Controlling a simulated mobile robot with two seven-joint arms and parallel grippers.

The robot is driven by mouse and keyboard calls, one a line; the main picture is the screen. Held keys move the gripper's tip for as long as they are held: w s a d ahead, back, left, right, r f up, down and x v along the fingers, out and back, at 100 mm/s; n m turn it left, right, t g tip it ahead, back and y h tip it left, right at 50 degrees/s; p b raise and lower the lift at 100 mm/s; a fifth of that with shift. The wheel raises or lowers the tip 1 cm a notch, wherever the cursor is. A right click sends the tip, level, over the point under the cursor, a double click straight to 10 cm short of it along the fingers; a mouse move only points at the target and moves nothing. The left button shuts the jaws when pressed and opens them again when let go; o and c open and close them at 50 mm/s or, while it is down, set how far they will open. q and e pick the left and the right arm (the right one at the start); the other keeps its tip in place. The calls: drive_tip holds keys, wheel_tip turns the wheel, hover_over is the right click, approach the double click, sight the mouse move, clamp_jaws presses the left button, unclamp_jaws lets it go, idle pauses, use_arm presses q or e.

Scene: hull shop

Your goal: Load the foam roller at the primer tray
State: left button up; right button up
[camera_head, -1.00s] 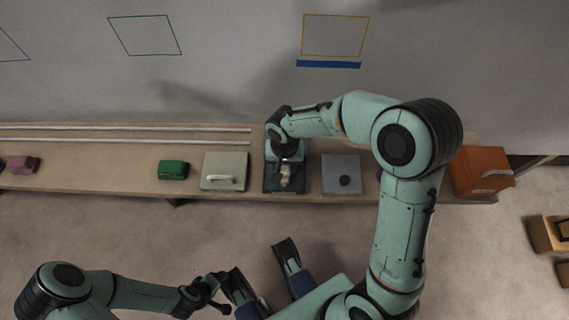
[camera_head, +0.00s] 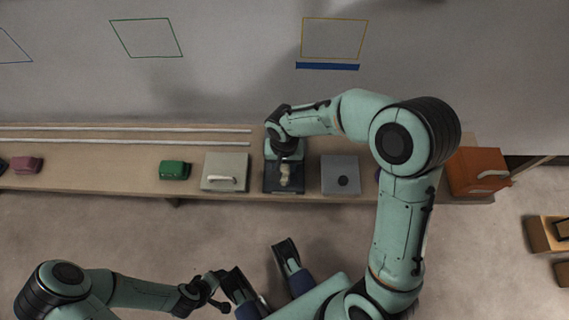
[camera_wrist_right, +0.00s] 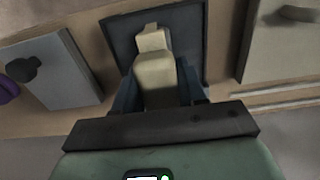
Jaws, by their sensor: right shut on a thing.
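The foam roller (camera_wrist_right: 155,75) is cream-coloured and sits between the blue fingers of my right gripper (camera_wrist_right: 157,95). My right gripper is shut on it, over the dark primer tray (camera_wrist_right: 120,40). In the head view the tray (camera_head: 269,186) lies on the bench under my right gripper (camera_head: 285,163), and the pale roller (camera_head: 285,180) shows over it. I cannot tell whether the roller touches the tray floor. My left gripper (camera_head: 262,258) is open and empty, off the bench front at the bottom of the head view, with its fingers wide apart.
A beige box (camera_head: 235,164) with a pale handle stands left of the tray, and a grey box (camera_head: 340,167) with a dark knob right of it. A green block (camera_head: 174,170), white rails (camera_head: 120,141) and an orange box (camera_head: 478,165) are also on the bench.

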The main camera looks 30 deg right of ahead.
drive_tip(key=shift+r+p, duration=1.95)
drive_tip(key=shift+r, duration=1)
use_arm(q)
drive_tip(key=r, duration=0.5)
drive_tip(key=shift+w, duration=0.2)
use_arm(e)
drive_tip(key=shift+w, duration=0.1)
drive_tip(key=shift+w+r, duration=0.1)
drive_tip(key=shift+w, duration=0.2)
use_arm(q)
drive_tip(key=s+d+g, duration=0.2)
drive_tip(key=s, duration=0.4)
wheel_tip(320, 180, up, 12)
drive_tip(key=p, duration=1.2)
drive_tip(key=shift+w+d+f+m+g+h, duration=0.2)
drive_tip(key=shift+w+m+g+h, duration=0.1)
drive_tip(key=shift+w+h, duration=0.1)
use_arm(e)
drive_tip(key=w+a+r+n, duration=0.2)
drive_tip(key=w+r+n, duration=0.4)
drive_tip(key=r, duration=0.3)
drive_tip(key=shift+w+a+r, duration=0.15)
drive_tip(key=shift+w+r, duration=0.05)
drive_tip(key=shift+w, duration=0.4)
